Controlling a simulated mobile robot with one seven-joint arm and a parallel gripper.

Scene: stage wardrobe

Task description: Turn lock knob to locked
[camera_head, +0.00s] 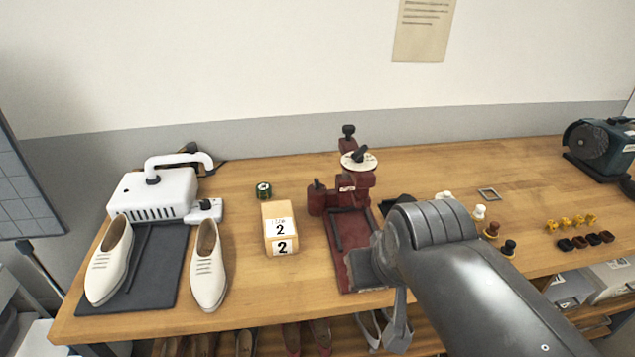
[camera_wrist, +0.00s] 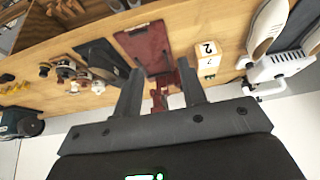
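The dark red device (camera_head: 355,187) stands on the wooden table, with a red base plate (camera_head: 350,235) in front of it. It carries a black knob (camera_head: 348,131) at the top back, a black knob (camera_head: 360,153) on a round white dial, and a small dark knob (camera_head: 317,184) at its left. No label shows which is the lock knob. In the wrist view the red device (camera_wrist: 158,99) appears between the fingers of my gripper (camera_wrist: 161,72), which is open and apparently empty. My arm covers part of the table right of the device in the head view.
A numbered block (camera_head: 279,229) and a small green-black tin (camera_head: 263,190) stand left of the device. Farther left are a white machine (camera_head: 153,194) and cream shoes (camera_head: 208,265). Several small stamps and pieces (camera_head: 585,240) lie right, near a dark green machine (camera_head: 603,148).

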